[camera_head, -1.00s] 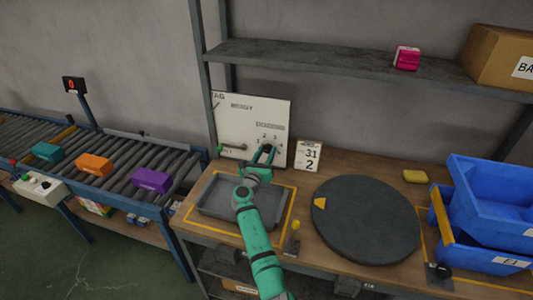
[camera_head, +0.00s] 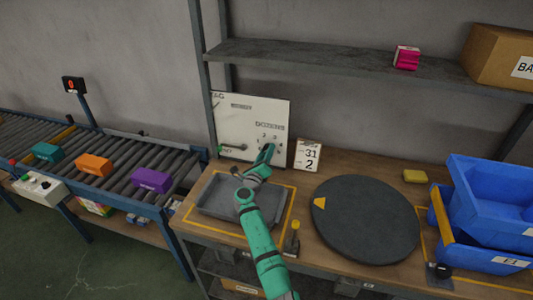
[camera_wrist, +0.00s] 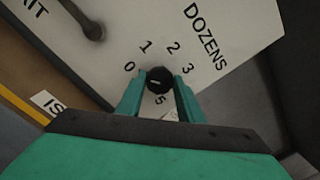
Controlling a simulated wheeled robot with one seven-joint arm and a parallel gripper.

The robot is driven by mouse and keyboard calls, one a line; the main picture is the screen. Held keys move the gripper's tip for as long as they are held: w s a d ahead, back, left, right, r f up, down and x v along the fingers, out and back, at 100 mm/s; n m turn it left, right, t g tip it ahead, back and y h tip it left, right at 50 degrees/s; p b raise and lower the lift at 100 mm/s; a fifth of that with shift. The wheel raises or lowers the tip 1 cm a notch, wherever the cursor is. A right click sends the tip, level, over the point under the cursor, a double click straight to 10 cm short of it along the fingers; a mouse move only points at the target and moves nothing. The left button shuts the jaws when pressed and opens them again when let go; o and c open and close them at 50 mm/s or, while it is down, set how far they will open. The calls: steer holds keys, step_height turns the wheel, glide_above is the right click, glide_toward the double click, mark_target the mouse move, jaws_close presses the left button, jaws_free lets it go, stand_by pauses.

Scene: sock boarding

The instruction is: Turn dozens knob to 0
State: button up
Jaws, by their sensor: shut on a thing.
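The dozens knob (camera_wrist: 158,80) is round and black with a short pale mark on its face. It sits on the white panel (camera_wrist: 110,40), ringed by 0, 1, 2, 3 and a 5; the 4 is not visible. The mark lies roughly sideways on the knob's left half, on the side of the 0; its exact setting is hard to tell. My gripper (camera_wrist: 158,92) is shut on the knob, one green finger on each side. In the head view my gripper (camera_head: 268,153) is at the panel (camera_head: 240,115) and hides the knob.
A second dark handle (camera_wrist: 95,31) is on the panel, left of the knob. A grey tray (camera_head: 212,207) lies below the panel. A shelf (camera_head: 340,63) runs above.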

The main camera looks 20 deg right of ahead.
steer(key=shift+f, duration=0.1)
stand_by(0.3)
steer(key=o, duration=1.1)
steer(key=shift+c, duration=0.2)
steer(key=v, duration=1.1)
steer(key=shift+w+d, duration=0.1)
